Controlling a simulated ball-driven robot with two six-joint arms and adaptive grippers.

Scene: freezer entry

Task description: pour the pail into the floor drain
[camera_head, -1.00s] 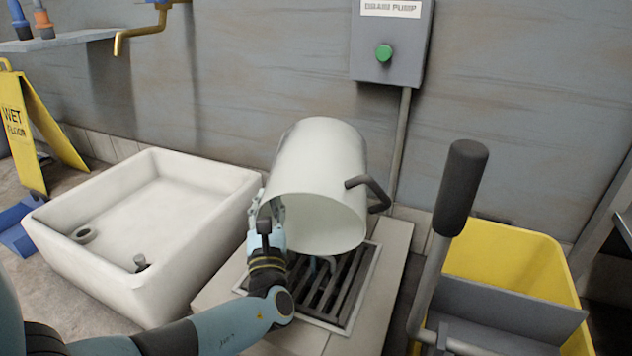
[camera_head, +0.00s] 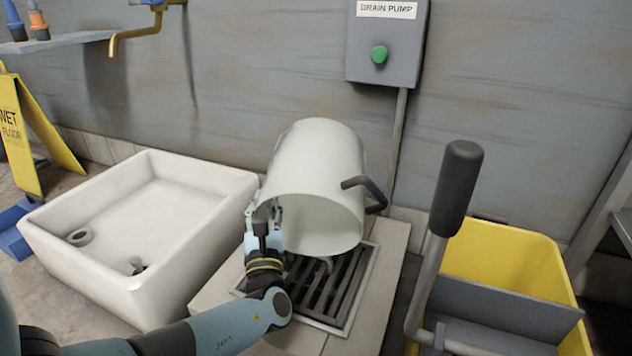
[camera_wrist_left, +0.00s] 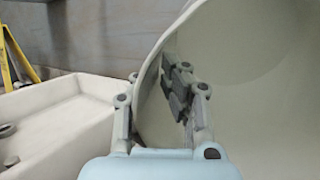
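A white pail (camera_head: 316,170) with a dark side handle is tilted well over above the floor drain (camera_head: 330,285). Its open mouth faces toward me and down, and the inside that shows looks pale and bare. A thin greyish strand shows below the rim, over the drain bars. My left gripper (camera_head: 265,215) is shut on the pail's left rim, with one finger inside the wall and one outside. The left wrist view shows the pail (camera_wrist_left: 250,80) filling the right side, its rim between the fingers (camera_wrist_left: 165,100). My right gripper is not in view.
A white basin (camera_head: 150,230) stands close left of the drain. A yellow mop bucket (camera_head: 510,265) with an upright dark-gripped lever (camera_head: 457,190) stands to the right. A drain pump box (camera_head: 388,45) with a green button hangs on the wall behind. A yellow wet-floor sign (camera_head: 25,140) is far left.

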